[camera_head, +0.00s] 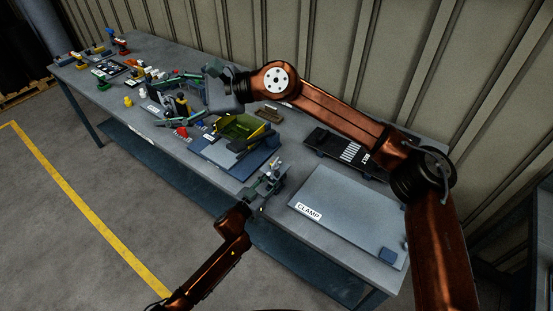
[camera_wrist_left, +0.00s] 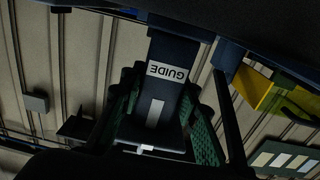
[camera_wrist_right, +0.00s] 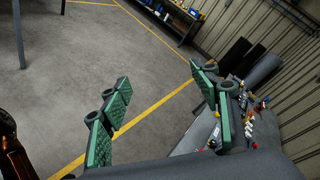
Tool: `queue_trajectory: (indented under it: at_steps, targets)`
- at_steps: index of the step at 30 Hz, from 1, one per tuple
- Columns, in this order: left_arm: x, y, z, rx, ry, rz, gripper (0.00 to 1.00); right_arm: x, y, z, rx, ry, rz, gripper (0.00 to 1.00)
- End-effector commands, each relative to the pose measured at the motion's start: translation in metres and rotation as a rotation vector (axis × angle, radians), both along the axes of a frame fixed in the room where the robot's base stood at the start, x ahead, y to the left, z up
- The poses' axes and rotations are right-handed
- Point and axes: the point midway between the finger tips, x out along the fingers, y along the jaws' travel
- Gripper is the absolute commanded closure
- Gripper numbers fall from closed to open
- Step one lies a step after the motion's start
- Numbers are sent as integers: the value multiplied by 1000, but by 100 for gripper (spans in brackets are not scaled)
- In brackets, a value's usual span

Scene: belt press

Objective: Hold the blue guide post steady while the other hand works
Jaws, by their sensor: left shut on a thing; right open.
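The dark blue guide post (camera_wrist_left: 165,95), with a white GUIDE label, stands out in the left wrist view. My left gripper (camera_wrist_left: 160,128) is shut on it, with green pads on both sides. In the head view the left gripper (camera_head: 268,180) is at the front edge of the bench, and the post is too small there to make out clearly. My right gripper (camera_head: 185,100) is open above the bench, left of the yellow guard. In the right wrist view its green fingers (camera_wrist_right: 163,105) are wide apart with nothing between them.
A see-through yellow guard (camera_head: 238,127) sits on a blue base in mid-bench. A grey plate marked CLAMP (camera_head: 345,215) and a black BELT tray (camera_head: 340,152) lie to the right. Small coloured parts crowd the left of the bench. A ribbed wall (camera_head: 340,50) stands behind.

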Motion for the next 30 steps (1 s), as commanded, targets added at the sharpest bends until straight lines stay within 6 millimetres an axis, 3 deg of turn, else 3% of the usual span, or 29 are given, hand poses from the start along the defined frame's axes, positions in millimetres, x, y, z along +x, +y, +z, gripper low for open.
queue_trajectory:
  at_steps: [3, 6, 9, 13, 17, 20, 24, 28, 29, 30]
  targets:
    - [0, 0, 0, 0, 0, 1, 100, 20, -8, 70, 273, 257, -81, 44]
    - [0, 0, 0, 0, 0, 1, 100, 50, -29, 119, 493, 496, -153, 44]
    - [0, 0, 0, 0, 0, 1, 100, 89, -59, 153, 702, 750, -226, 44]
    - [0, 0, 0, 0, 0, 1, 100, 148, -107, 170, 951, 1090, -329, 44]
    - [0, 0, 0, 0, 0, 1, 100, 205, -155, 154, 1176, 1440, -447, 44]
    - [0, 0, 0, 0, 0, 1, 100, 242, -189, 120, 1331, 1707, -555, 44]
    - [0, 0, 0, 0, 0, 0, 100, 274, -226, 50, 1517, 2074, -746, 44]
    - [0, 0, 0, 0, 0, 0, 100, 277, -249, -28, 1649, 2387, -981, 44]
    - [0, 0, 0, 0, 0, 0, 100, 274, -252, -46, -1665, -2444, 1039, 44]
    - [0, 0, 0, 0, 0, 0, 100, 268, -257, -71, -1576, -2354, 1054, 44]
